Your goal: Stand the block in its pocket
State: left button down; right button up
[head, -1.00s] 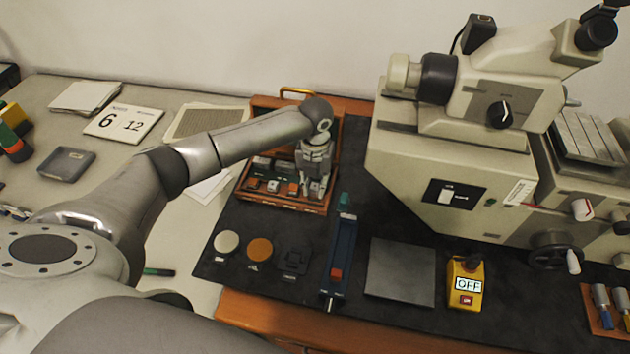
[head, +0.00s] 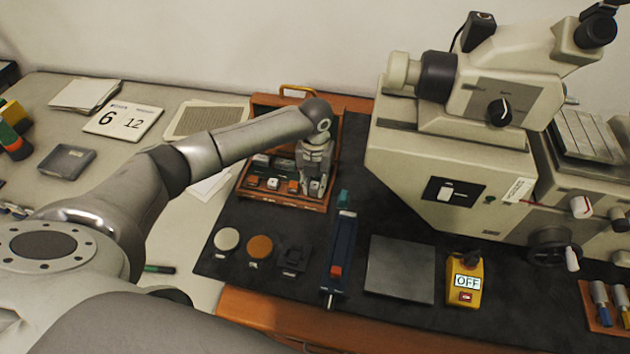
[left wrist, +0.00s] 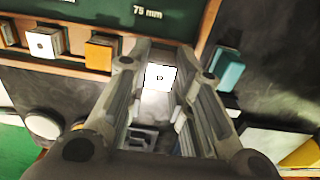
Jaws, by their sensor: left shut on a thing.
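My left gripper (head: 314,186) is at the front right of the open wooden case (head: 243,191). It is shut on a small metal block with a white marked top. In the left wrist view the block (left wrist: 160,77) is between the fingertips of the gripper (left wrist: 160,88). The fingers hide its sides, and I cannot tell whether it is clear of the case floor. Other blocks stand in the case's front row, including a white-topped one (left wrist: 42,43) and an orange one (left wrist: 99,53). My right gripper is not in view.
On the dark mat are a white disc (head: 226,240), an orange disc (head: 259,248), a black fixture (head: 293,258), a blue rail device (head: 342,250), a grey plate (head: 400,269) and a yellow switch box (head: 464,281). A large machine (head: 450,170) stands right of the case.

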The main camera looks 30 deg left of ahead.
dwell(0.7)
pick_arm(q)
jog(key=shift+f, duration=0.3)
dwell(0.8)
jog(key=c, duration=1.2)
grip_release()
jog(key=shift+r, duration=0.1)
notch_tip(320, 180, up, 8)
jog(key=p, duration=0.8)
jog(key=shift+r, duration=0.25)
jog(key=shift+f, duration=0.1)
